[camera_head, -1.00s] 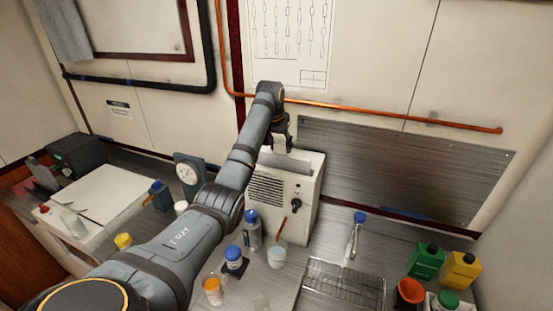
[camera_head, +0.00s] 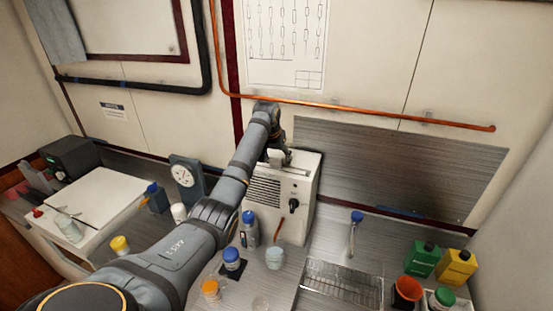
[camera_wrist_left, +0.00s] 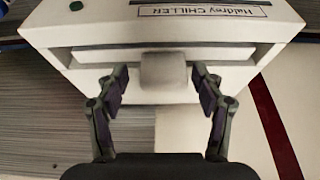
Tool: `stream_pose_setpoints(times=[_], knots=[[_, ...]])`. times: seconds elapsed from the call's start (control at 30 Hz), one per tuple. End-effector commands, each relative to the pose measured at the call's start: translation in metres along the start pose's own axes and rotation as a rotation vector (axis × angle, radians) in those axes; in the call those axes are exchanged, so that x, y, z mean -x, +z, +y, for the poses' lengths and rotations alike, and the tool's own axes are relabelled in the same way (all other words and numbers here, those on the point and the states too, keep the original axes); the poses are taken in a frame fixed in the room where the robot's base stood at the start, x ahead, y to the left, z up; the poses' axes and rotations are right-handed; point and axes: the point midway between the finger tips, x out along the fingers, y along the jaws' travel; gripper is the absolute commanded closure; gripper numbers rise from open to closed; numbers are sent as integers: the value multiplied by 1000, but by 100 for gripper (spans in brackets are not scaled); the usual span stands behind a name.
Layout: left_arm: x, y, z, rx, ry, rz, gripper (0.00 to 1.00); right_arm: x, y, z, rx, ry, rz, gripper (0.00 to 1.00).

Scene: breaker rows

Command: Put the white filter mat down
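The white chiller (camera_head: 283,195) stands against the back wall, and its top edge and label show in the left wrist view (camera_wrist_left: 108,32). My left gripper (camera_head: 281,152) is at the chiller's top, seen from above and behind. In the left wrist view its two fingers (camera_wrist_left: 160,78) are spread, with a pale block-like tab (camera_wrist_left: 164,72) between them and a visible gap on each side. The tab seems to belong to the white filter mat, whose pale band sits in or against the chiller's top; how deep it sits is hidden. My right gripper is out of view.
A wire rack (camera_head: 343,283), green bottle (camera_head: 422,260), yellow bottle (camera_head: 457,267) and red funnel (camera_head: 406,292) stand at right. Blue-capped bottles (camera_head: 249,228) and a beaker (camera_head: 274,258) stand before the chiller. A copper pipe (camera_head: 370,112) runs along the wall above.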

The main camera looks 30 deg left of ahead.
Motion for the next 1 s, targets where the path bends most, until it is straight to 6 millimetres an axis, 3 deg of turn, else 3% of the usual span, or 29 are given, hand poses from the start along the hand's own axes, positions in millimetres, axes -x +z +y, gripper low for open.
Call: stream_pose_setpoints(times=[0.33,0.7,0.77,1.0], knots=[[8,-1,0,0,0,4,31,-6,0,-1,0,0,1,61],[90,1,0,1,0,4,31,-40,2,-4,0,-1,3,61],[107,-2,0,1,0,3,31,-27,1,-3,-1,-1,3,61],[121,0,0,1,-1,0,31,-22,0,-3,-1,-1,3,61]])
